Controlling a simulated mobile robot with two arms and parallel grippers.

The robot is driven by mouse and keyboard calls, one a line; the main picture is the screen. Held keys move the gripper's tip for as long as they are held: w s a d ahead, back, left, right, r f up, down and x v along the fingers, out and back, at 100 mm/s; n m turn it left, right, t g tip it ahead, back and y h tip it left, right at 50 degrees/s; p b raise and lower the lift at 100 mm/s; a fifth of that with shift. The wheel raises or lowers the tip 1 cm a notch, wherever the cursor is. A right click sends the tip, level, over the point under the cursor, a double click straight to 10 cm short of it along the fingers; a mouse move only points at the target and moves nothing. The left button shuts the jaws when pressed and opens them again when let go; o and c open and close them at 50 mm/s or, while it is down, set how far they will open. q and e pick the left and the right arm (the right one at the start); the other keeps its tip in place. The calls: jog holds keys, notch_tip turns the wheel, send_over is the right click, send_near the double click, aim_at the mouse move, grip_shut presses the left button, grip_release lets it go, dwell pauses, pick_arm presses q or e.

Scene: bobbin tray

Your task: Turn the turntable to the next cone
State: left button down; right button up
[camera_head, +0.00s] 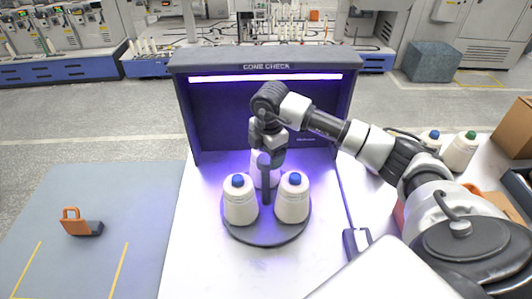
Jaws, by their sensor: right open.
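The turntable (265,237) is a dark round disc on the white table, in front of the cone check booth (262,67). It bears a front left white cone with a blue tip (240,208), a front right one with a blue tip (292,204) and a back cone (256,172), mostly hidden behind my gripper. My right gripper (267,162) points down over the middle of the turntable, among the cones. It is open. A dark upright bar (266,188) shows below it between the front cones; I cannot tell whether it is a finger or a post.
The booth's lit purple lamp bar (265,77) is above and behind the turntable. More white cones (461,150) stand at the right behind my arm. A small orange and black object (82,224) lies on the grey-blue floor mat (75,262) at left. The table's front left is clear.

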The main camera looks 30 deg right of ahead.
jog(key=shift+w+f, duration=0.15)
jog(key=shift+f, duration=0.55)
jog(key=shift+s+a+f, duration=0.2)
jog(key=shift+f, duration=0.35)
